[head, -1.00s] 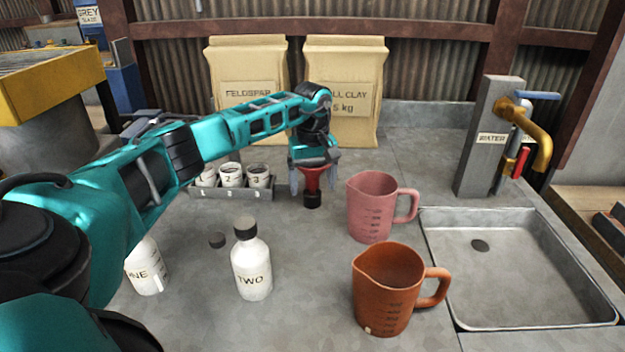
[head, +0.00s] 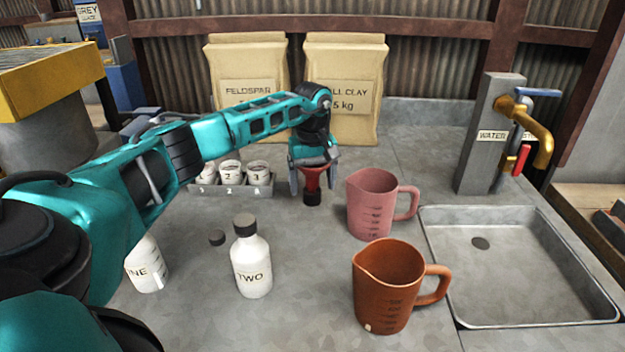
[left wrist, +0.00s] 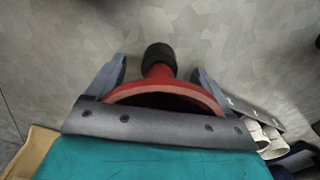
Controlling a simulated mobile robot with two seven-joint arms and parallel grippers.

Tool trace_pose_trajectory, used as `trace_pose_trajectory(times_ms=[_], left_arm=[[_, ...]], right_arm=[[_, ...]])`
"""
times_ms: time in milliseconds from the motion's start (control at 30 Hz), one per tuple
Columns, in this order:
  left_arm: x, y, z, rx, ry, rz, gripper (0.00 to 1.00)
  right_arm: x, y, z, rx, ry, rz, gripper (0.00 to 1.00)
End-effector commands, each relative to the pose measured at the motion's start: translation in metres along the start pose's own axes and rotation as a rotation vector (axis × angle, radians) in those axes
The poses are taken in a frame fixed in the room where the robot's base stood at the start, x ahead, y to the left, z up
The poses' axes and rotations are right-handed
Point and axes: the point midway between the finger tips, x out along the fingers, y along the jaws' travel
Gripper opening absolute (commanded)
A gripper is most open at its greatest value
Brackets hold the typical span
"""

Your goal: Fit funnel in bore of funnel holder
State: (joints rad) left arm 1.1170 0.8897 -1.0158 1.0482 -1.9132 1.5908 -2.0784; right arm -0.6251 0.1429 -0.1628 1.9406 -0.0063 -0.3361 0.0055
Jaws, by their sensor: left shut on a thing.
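A red funnel (head: 312,182) with a black lower end is in my left gripper (head: 313,172), near the middle of the counter. My left gripper is shut on the funnel, with one finger on each side. The left wrist view shows the funnel's wide red rim (left wrist: 165,92) between the fingers and its black end (left wrist: 159,56) pointing away. The funnel is about upright, and its black end is at or just above the counter; I cannot tell which. I cannot make out a funnel holder with a bore. My right gripper is not in view.
A cup rack (head: 232,191) stands left of the funnel, a pink jug (head: 371,205) close on its right. A sink (head: 520,290) is at right.

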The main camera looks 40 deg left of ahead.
Motion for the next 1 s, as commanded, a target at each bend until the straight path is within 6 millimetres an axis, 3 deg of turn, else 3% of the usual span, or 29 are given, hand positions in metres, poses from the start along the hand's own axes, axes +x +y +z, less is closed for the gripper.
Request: trace_pose_trajectory(times_ms=[700, 733, 833, 1000], left_arm=[[0.012, 0.0, 0.0, 0.0, 0.0, 0.0, 0.55], [0.011, 0.0, 0.0, 0.0, 0.0, 0.001, 0.84], [0.011, 0.0, 0.0, 0.0, 0.0, 0.0, 0.93], [0.011, 0.0, 0.0, 0.0, 0.0, 0.0, 0.94]], right_arm=[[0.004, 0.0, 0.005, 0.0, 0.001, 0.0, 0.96], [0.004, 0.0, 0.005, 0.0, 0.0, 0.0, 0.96], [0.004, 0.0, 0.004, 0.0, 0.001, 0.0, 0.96], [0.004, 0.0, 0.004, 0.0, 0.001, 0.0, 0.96]])
